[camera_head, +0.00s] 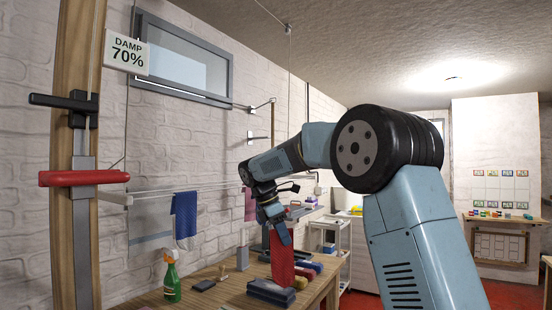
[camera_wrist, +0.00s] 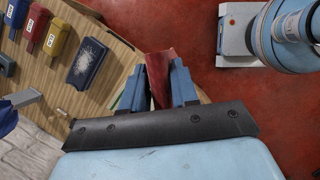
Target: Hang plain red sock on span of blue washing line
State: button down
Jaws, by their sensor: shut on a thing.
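My gripper (camera_head: 282,236) points down over the wooden bench and is shut on a plain red sock (camera_head: 282,264). The sock hangs below the fingers, close above or touching the bench items; I cannot tell which. In the wrist view the red sock (camera_wrist: 160,72) shows between the two blue fingers of my gripper (camera_wrist: 159,80). Thin pale lines or rods (camera_head: 155,190) run along the brick wall at the left. A blue cloth (camera_head: 185,214) and a pink cloth (camera_head: 250,204) hang there. I cannot tell for sure which span is the blue washing line.
The bench (camera_head: 225,291) holds a green spray bottle (camera_head: 172,280) and dark blocks (camera_head: 270,291). Labelled coloured blocks (camera_wrist: 55,37) and a blue brush-like block (camera_wrist: 87,60) lie on it. A wooden post with a red handle (camera_head: 85,178) stands at left. A white trolley (camera_head: 330,240) stands behind.

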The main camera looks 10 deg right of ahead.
jog(key=s+a+r+n+t+y, duration=0.1)
jog(key=s+r+n, duration=0.3)
jog(key=s+r, duration=0.3)
jog(key=s+a+r+n+t, duration=0.1)
jog(key=s+r+n, duration=0.4)
jog(key=r, duration=1.2)
jog(key=shift+s+a+r+t+y, duration=0.4)
jog(key=shift+s+a, duration=0.2)
jog(key=shift+s, duration=0.55)
